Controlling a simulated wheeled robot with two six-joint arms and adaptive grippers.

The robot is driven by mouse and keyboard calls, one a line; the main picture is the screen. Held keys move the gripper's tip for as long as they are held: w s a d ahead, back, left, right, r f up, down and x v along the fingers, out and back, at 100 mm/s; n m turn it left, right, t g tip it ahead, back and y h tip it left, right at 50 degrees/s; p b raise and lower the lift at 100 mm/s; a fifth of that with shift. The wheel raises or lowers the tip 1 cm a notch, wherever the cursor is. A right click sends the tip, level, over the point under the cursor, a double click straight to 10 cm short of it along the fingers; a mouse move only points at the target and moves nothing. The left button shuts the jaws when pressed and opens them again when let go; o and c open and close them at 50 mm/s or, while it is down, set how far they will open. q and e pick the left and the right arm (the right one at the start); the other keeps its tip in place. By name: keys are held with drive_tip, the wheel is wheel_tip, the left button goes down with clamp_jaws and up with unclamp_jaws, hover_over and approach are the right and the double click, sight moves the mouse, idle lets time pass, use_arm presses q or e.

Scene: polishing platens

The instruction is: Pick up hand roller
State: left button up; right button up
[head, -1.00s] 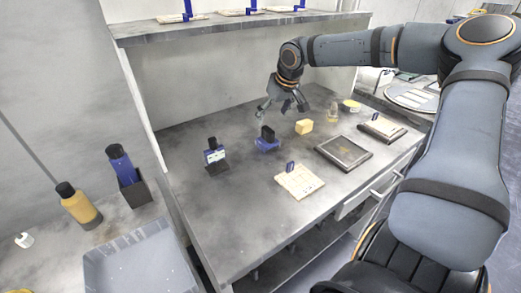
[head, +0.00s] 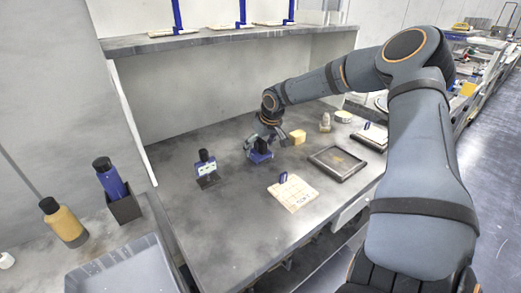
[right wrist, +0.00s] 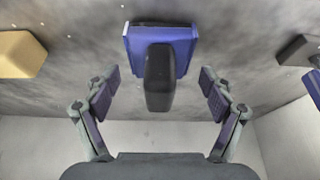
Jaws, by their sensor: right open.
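A blue block with a black upright handle, apparently the hand roller (head: 260,156), stands on the grey bench. In the right wrist view the roller (right wrist: 162,50) has its black handle pointing toward my gripper, between the two fingers. My right gripper (head: 264,143) is open and points down over it. In the right wrist view the fingers of my right gripper (right wrist: 160,78) are spread on either side of the handle, with a gap on both sides. My left gripper is not in view.
A tan block (head: 297,137) stands close to the right of the roller. A black-and-blue holder (head: 206,170) stands to its left. A pale tile (head: 293,193) and a dark framed plate (head: 337,163) lie in front. A shelf (head: 200,41) overhangs the back.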

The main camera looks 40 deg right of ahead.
drive_tip(key=shift+x, duration=1.25)
drive_tip(key=shift+r, duration=0.15)
drive_tip(key=shift+c, duration=0.4)
drive_tip(key=c, duration=1.5)
